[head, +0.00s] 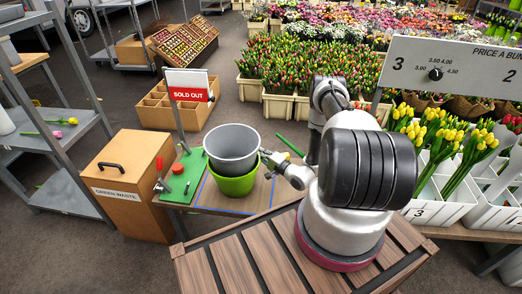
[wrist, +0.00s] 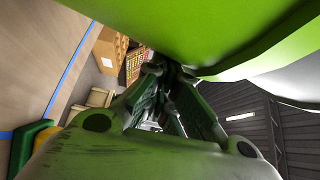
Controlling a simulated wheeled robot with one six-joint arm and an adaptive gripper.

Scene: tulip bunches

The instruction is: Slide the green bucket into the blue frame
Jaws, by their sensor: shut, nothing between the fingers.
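The green bucket (head: 237,185) stands upright on the wooden bench top, with a grey bucket (head: 232,145) nested in it. The blue frame (head: 201,187) is a thin outline on the bench. Its left side shows beside the bucket, and a blue line also shows at left in the wrist view (wrist: 72,68). The bucket hides part of the outline, so I cannot tell if its whole base is inside. My gripper (head: 267,158) is shut and empty at the bucket's right side. In the wrist view the green bucket (wrist: 190,25) looms above my gripper (wrist: 170,75); contact is unclear.
A green board (head: 182,178) with a red knob and a SOLD OUT sign (head: 189,85) stands left of the frame. The GREEN WASTE box (head: 125,180) is farther left. White crates of yellow tulips (head: 434,207) stand at right. Bare bench lies in front of the bucket.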

